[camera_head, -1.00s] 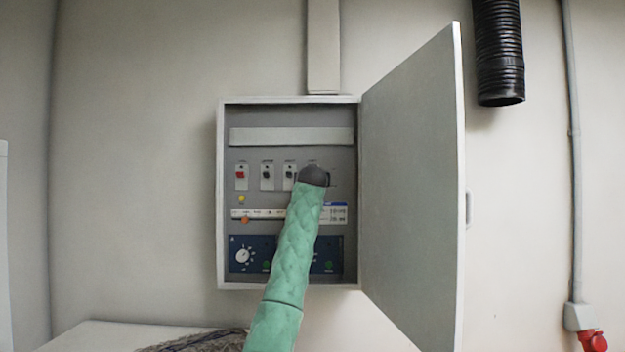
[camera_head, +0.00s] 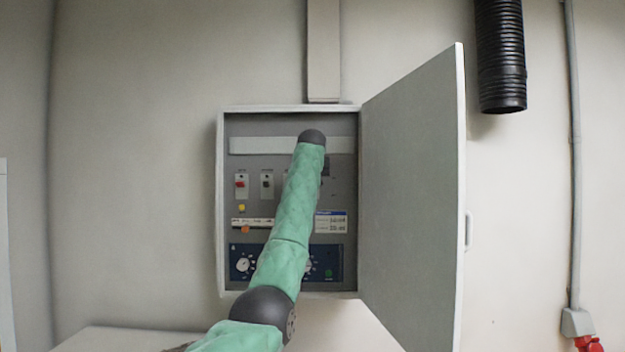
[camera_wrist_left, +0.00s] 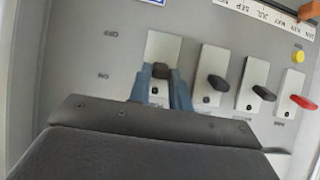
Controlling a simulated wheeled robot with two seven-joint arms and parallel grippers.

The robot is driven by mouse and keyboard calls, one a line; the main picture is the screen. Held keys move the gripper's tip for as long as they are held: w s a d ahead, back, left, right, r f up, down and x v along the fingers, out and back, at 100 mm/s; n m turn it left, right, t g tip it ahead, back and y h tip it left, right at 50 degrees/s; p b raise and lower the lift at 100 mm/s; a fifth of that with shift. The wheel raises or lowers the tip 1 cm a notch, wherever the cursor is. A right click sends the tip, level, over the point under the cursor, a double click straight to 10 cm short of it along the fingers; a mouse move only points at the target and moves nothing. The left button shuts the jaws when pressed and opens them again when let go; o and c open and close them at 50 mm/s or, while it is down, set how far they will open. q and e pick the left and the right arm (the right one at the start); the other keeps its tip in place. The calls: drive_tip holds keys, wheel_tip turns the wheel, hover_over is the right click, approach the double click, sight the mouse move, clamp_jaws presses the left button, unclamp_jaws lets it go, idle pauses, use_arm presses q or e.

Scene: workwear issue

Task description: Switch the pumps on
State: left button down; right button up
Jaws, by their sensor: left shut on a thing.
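The open grey cabinet (camera_head: 221,200) holds a row of small lever switches on pale plates. In the left wrist view, where lettering appears upside down, my left gripper (camera_wrist_left: 162,84) has its blue fingers either side of the dark lever (camera_wrist_left: 160,71) of the end switch and is shut on it. "OFF" and "ON" are printed beside that switch. Two black-lever switches (camera_wrist_left: 218,83) (camera_wrist_left: 264,93) and a red-lever switch (camera_wrist_left: 303,102) stand beside it. In the head view my left arm hides the gripped switch; the red switch (camera_head: 241,184) is at far left. My right gripper is not in view.
The cabinet door (camera_head: 412,200) stands wide open on the right. Below the switches are a yellow lamp (camera_head: 241,208), a label strip (camera_head: 253,223) and a blue dial panel (camera_head: 243,264). A black hose (camera_head: 500,60) hangs at upper right.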

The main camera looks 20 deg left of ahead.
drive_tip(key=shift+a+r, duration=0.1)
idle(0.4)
use_arm(q)
drive_tip(key=c, duration=1.5)
unclamp_jaws()
drive_tip(key=shift+w, duration=0.1)
drive_tip(key=shift+o, duration=1.1)
drive_tip(key=shift+w+f, duration=0.1)
drive_tip(key=b+v, duration=0.5)
drive_tip(key=v, duration=0.2)
drive_tip(key=shift+s+r, duration=0.2)
drive_tip(key=shift+r, duration=0.1)
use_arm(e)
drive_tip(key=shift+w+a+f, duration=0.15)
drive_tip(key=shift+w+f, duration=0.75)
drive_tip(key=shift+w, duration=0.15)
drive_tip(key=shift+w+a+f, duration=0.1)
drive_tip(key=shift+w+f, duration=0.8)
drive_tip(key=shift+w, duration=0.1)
